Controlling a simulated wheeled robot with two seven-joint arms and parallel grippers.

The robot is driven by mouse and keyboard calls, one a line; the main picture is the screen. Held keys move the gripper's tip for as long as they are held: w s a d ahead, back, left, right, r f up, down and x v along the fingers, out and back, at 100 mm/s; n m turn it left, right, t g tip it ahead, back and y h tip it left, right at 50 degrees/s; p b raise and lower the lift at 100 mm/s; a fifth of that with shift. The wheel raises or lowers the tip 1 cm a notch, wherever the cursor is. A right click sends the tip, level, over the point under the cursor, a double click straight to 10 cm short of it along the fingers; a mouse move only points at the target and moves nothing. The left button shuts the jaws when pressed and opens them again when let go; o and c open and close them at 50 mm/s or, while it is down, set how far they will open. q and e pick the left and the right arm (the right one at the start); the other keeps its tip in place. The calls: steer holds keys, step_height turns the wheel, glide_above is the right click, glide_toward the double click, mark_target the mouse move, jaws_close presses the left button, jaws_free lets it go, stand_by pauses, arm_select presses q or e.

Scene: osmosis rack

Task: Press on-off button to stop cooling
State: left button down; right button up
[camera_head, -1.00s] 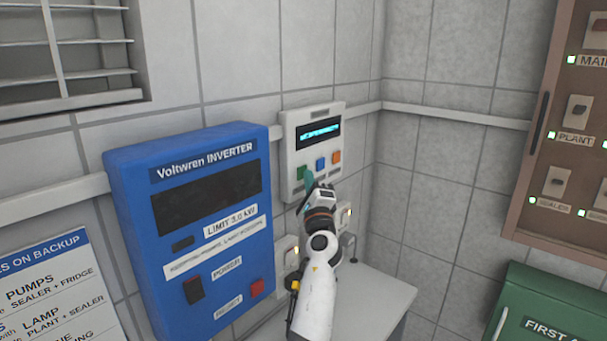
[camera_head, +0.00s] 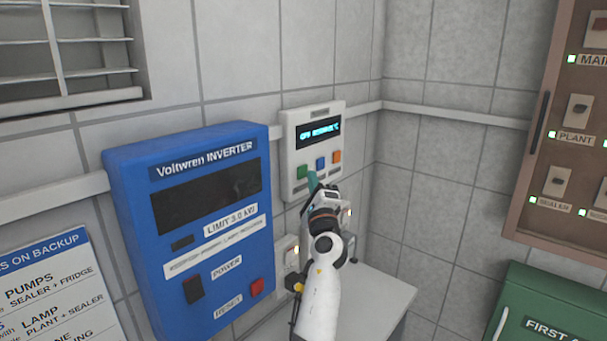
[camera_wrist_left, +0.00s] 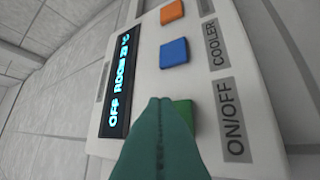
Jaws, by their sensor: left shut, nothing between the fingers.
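The white cooler control panel (camera_head: 291,128) is on the wall, with a lit display (camera_head: 319,132) above a green button (camera_head: 302,171), a blue button (camera_head: 320,163) and an orange button (camera_head: 336,156). In the left wrist view, the green button (camera_wrist_left: 183,109) sits beside the ON/OFF label (camera_wrist_left: 234,118), and the display (camera_wrist_left: 119,85) starts with "OFF". My left gripper (camera_head: 312,178) is shut and empty, its teal fingertips just in front of the panel near the green button. They partly cover that button in the wrist view (camera_wrist_left: 160,103); contact cannot be told. My right gripper is out of view.
A blue Voltwren inverter (camera_head: 140,200) with power and reset switches stands left of the panel. White wall switches (camera_head: 291,254) and a small white table (camera_head: 385,295) are below. A brown switch panel (camera_head: 530,190) and green first aid box (camera_head: 545,310) are at right.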

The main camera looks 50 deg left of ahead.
arm_select(q)
steer(key=shift+d, duration=0.15)
steer(key=shift+w+d+b, duration=0.15)
steer(key=shift+d+b, duration=0.1)
steer(key=shift+d, duration=0.95)
steer(key=shift+w+d+b, duration=0.1)
steer(key=shift+d+b, duration=0.15)
steer(key=shift+d, duration=0.9)
steer(key=w+d+b, duration=0.1)
steer(key=d+b, duration=0.3)
steer(key=d, duration=0.8)
steer(key=shift+w, duration=0.2)
steer(key=shift+f, duration=0.1)
